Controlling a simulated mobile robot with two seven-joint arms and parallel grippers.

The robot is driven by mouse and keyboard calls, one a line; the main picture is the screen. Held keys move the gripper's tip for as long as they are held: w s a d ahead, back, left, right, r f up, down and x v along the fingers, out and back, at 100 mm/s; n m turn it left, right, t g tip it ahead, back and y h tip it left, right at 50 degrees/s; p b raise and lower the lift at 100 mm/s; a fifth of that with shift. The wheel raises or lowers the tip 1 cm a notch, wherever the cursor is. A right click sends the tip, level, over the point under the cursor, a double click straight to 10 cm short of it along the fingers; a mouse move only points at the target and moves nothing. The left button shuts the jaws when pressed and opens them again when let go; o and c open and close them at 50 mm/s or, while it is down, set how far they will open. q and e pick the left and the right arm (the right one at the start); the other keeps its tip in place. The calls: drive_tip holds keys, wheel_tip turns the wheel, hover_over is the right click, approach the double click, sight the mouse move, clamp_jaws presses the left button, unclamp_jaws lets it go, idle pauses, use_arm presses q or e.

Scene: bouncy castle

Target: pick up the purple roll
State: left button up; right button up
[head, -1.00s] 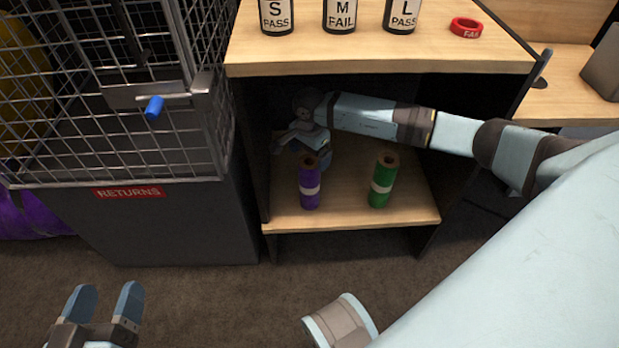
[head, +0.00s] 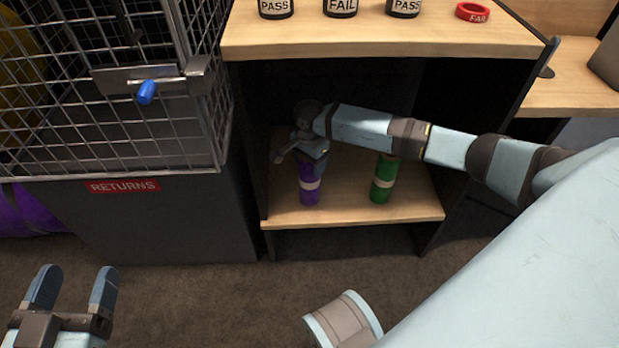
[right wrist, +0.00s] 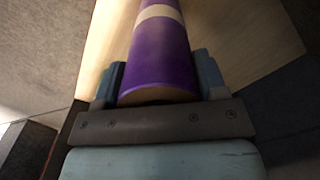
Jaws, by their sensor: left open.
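The purple roll (head: 309,188) stands upright with a pale band on the lower shelf, near its left side. My right gripper (head: 300,156) is over the roll's top and hides its upper end in the head view. In the right wrist view the purple roll (right wrist: 162,55) lies between the two fingers of the right gripper (right wrist: 163,80), its near end close to the palm. Whether the fingers press on it I cannot tell. My left gripper (head: 72,290) is open and empty, low at the left, far from the shelf.
A green roll (head: 383,180) stands to the right on the lower shelf (head: 345,210), under my right forearm. The upper board (head: 380,38) holds black canisters (head: 341,7) and a red ring (head: 473,12). A wire cage (head: 110,90) above a returns bin (head: 160,220) stands left.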

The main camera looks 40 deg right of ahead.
drive_tip(key=c, duration=0.8)
drive_tip(key=shift+o, duration=0.2)
drive_tip(key=shift+r, duration=0.1)
